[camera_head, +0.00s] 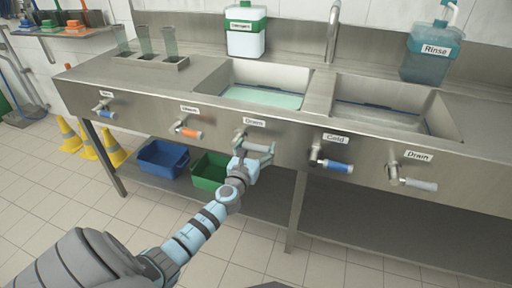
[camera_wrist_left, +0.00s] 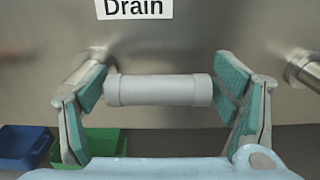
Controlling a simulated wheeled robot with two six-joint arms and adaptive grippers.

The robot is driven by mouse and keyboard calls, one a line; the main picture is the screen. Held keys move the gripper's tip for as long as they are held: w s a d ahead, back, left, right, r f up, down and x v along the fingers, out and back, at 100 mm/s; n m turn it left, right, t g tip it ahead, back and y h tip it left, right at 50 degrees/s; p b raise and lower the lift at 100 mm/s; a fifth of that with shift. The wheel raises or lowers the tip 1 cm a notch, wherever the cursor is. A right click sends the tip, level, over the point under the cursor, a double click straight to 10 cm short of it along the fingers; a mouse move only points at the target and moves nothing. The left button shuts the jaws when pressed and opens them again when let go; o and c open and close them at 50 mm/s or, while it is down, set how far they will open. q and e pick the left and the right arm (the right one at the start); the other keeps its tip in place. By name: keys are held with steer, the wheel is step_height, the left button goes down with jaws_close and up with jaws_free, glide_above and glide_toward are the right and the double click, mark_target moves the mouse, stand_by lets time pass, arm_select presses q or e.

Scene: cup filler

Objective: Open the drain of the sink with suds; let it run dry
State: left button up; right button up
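The left sink basin (camera_head: 264,97) holds pale green liquid; foam cannot be made out clearly. Below it on the steel front is a drain valve with a light grey lever (camera_head: 258,147), under a "Drain" label (camera_head: 255,122). The lever (camera_wrist_left: 160,90) lies level in the left wrist view, below the label (camera_wrist_left: 135,8). My left gripper (camera_head: 252,160) is at this lever. In the wrist view its teal-padded fingers (camera_wrist_left: 163,92) are spread wide, one near each end of the lever. Whether a pad touches it cannot be told. My right gripper is not in view.
The right basin (camera_head: 390,115) has its own drain lever (camera_head: 414,184). A blue-handled "Cold" valve (camera_head: 336,166) sits between the drains; an orange-handled valve (camera_head: 188,131) is left. Blue (camera_head: 162,158) and green (camera_head: 209,171) crates stand below. A detergent bottle (camera_head: 246,32) and rinse bottle (camera_head: 432,52) stand behind.

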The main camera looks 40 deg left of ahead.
arm_select(q)
steer(key=c, duration=1.3)
steer(key=shift+f, duration=0.2)
steer(key=shift+c, duration=0.2)
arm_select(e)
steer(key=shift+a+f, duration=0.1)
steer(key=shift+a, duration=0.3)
arm_select(q)
steer(key=shift+f+m+b, duration=0.4)
steer(key=shift+f+m, duration=0.4)
steer(key=shift+m, duration=0.5)
steer(key=s+a+f+m+b, duration=0.2)
steer(key=a+f+m, duration=0.3)
steer(key=m, duration=0.8)
steer(key=shift+a+f+m+b, duration=0.15)
steer(key=shift+f+m+b, duration=0.25)
steer(key=shift+f+b, duration=0.4)
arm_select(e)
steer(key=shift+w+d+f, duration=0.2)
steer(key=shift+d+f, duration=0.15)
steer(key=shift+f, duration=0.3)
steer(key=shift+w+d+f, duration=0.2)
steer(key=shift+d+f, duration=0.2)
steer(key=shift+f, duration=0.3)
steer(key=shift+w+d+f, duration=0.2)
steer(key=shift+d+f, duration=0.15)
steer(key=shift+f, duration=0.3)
arm_select(q)
steer(key=o, duration=1.7)
steer(key=shift+r, duration=0.1)
